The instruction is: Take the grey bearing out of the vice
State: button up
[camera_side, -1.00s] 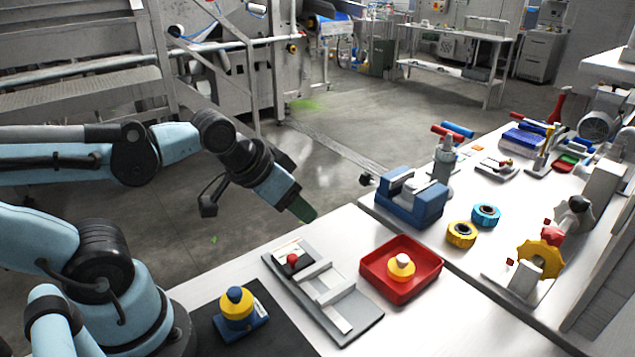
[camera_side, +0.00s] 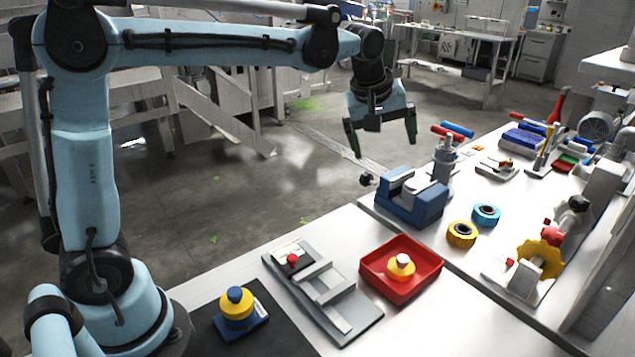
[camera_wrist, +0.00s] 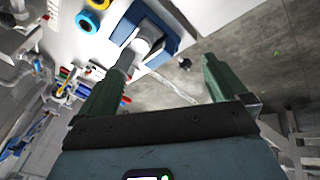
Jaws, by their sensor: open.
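The blue vice (camera_side: 412,208) stands at the near left corner of the far bench, with pale grey jaw parts on top. In the wrist view the vice (camera_wrist: 166,20) is at the top, with a pale grey rounded piece at its jaws; I cannot tell for certain that this is the grey bearing. In the side view the bearing is not clearly told from the jaws. My gripper (camera_side: 383,142) is open and empty, in the air above and left of the vice. Its two green fingers (camera_wrist: 160,78) are spread apart in the wrist view.
A grey bottle-like post (camera_side: 444,160) stands close behind the vice. A yellow ring (camera_side: 461,234) and a blue ring (camera_side: 486,215) lie to its right. A red tray (camera_side: 428,277) and a grey fixture plate (camera_side: 361,322) are on the near bench. The floor below my gripper is clear.

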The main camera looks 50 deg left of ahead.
aim_at(408, 185)
jog(key=w+f+n+g, duration=0.1)
jog(key=w+f+n, duration=0.35)
jog(key=w, duration=0.35)
jog(key=x, duration=1.1)
jog(key=shift+w+d+f, duration=0.15)
jog(key=shift+d+f, duration=0.05)
jog(key=shift+f, duration=0.15)
jog(key=c, duration=1.3)
jog(key=shift+c, duration=0.2)
jog(key=shift+a, duration=0.3)
